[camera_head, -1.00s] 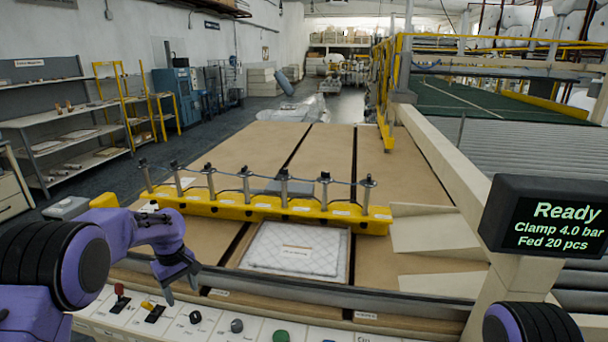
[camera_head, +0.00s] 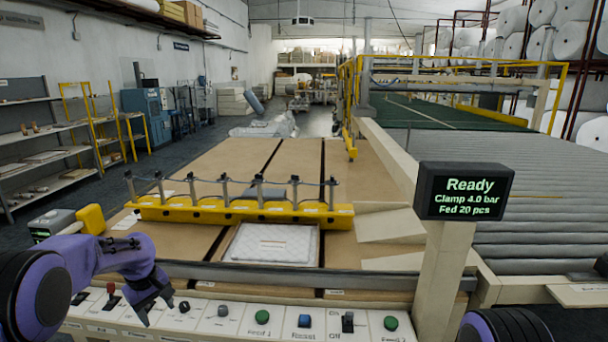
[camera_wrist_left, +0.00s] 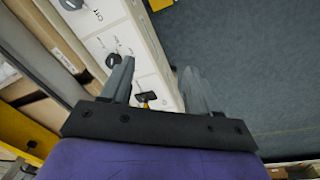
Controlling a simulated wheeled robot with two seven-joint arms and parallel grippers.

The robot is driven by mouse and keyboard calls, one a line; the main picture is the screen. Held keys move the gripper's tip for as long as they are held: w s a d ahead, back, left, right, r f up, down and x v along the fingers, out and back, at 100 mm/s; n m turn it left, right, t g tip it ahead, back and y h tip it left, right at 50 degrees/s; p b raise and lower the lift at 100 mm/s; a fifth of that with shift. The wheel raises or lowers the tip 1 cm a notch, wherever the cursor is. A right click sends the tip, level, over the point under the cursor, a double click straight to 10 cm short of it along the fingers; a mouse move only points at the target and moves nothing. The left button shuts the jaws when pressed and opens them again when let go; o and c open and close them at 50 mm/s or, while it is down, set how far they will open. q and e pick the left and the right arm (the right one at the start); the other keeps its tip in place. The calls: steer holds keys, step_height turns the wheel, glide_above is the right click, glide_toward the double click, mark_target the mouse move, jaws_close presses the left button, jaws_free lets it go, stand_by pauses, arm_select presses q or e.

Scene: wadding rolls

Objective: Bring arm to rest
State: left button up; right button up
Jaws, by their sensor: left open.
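My left gripper (camera_head: 153,309) is open and empty in the head view, just above the left part of the control panel (camera_head: 232,322). In the left wrist view its two fingers (camera_wrist_left: 156,85) stand apart with nothing between them. A switch with a yellow tip (camera_wrist_left: 146,96) shows on the panel behind the fingers, and a dark knob (camera_wrist_left: 113,61) lies beside the left finger. In the head view a red-topped lever (camera_head: 111,289) stands left of the gripper. My right gripper is out of view; only a purple and black part of my body shows at bottom right.
A yellow clamp bar (camera_head: 235,211) with several upright posts crosses the brown table (camera_head: 230,165). A white quilted pad (camera_head: 272,243) lies in front of it. A display (camera_head: 464,191) on a post reads Ready, Clamp 4.0 bar, Fed 20 pcs. Grey rollers (camera_head: 520,210) lie at right.

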arm_select(q)
step_height(320, 180, down, 11)
steer(key=s+m+t+y, duration=0.1)
steer(key=t+y, duration=0.1)
steer(key=t, duration=0.2)
steer(key=s+d+f+t+b, duration=0.1)
steer(key=s+d+f, duration=0.1)
steer(key=s+f, duration=0.7)
steer(key=s+d+f+m+g+b, duration=0.1)
steer(key=s+d+f, duration=0.1)
steer(key=s, duration=1.3)
steer(key=s+d+f+m+g+y+b, duration=0.1)
steer(key=s+d+f+g, duration=0.1)
steer(key=s, duration=1.3)
steer(key=shift+s+d+f+m, duration=0.4)
steer(key=shift+d+f, duration=0.15)
steer(key=shift+f, duration=0.3)
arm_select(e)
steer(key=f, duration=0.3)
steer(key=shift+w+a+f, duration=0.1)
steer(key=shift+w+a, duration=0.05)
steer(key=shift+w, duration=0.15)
arm_select(q)
steer(key=shift+w, duration=0.1)
